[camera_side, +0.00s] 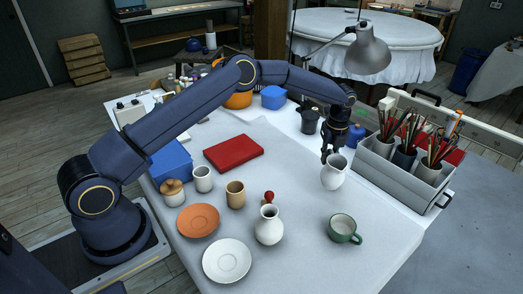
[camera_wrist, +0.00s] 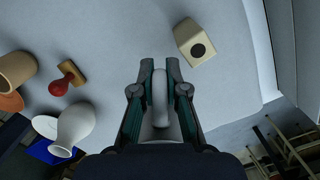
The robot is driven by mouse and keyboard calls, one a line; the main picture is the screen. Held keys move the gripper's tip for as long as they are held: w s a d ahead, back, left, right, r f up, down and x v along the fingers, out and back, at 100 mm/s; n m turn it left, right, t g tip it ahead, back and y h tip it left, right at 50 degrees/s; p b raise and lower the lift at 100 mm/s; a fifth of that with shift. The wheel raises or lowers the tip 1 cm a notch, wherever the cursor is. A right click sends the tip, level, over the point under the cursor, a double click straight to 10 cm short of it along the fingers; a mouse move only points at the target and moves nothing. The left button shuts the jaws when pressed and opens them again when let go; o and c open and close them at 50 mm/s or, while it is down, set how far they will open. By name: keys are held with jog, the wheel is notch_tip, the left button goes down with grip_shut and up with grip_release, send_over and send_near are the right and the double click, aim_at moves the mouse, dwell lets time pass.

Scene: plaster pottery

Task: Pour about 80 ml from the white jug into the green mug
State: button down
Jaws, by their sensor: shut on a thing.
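The white jug (camera_side: 334,174) is at the right of the table in the side view, close to upright, with my gripper (camera_side: 335,150) at its upper back. In the wrist view my gripper (camera_wrist: 160,78) is shut on the jug's pale handle (camera_wrist: 160,100); the rest of the jug is mostly hidden there. I cannot tell whether the jug's base touches the table. The green mug (camera_side: 344,229) stands upright on the table, nearer the camera than the jug and apart from it. Its inside looks pale. The mug does not show in the wrist view.
A white vase (camera_side: 268,226) and a red stamp (camera_side: 269,197) stand left of the mug. A grey tool caddy (camera_side: 392,178) borders the right side. A pale block with a dark round spot (camera_wrist: 195,43) lies near my gripper. Bare tabletop surrounds the mug.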

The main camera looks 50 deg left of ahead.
aim_at(339, 176)
jog(key=shift+s+d+f+t+y, duration=0.15)
jog(key=shift+s+d+t+y, duration=0.15)
jog(key=shift+d+y, duration=0.2)
jog(key=f+y, duration=0.1)
jog(key=d+f+t+y, duration=0.1)
jog(key=s+d+f, duration=0.1)
jog(key=shift+s+f+t+y, duration=0.1)
jog(key=shift+f+t+y, duration=0.2)
jog(key=shift+y, duration=0.1)
jog(key=shift+s+d, duration=0.15)
jog(key=shift+d, duration=0.15)
jog(key=shift+s+d+r+t+y, duration=0.25)
jog(key=shift+s+d+t+y, duration=0.1)
jog(key=shift+d+t+y, duration=0.3)
jog(key=shift+s+d+r+t+y, duration=0.25)
jog(key=shift+t+y, duration=0.1)
jog(key=shift+y, duration=0.4)
jog(key=shift+r+y, duration=0.2)
jog(key=shift+y, duration=0.1)
jog(key=shift+s+d+r+t+y, duration=0.1)
jog(key=shift+d+r+t+y, duration=0.1)
jog(key=shift+r+t+y, duration=0.2)
jog(key=shift+s+d+r+t+y, duration=0.2)
jog(key=shift+d+r+t+y, duration=0.2)
jog(key=shift+r+y, duration=0.25)
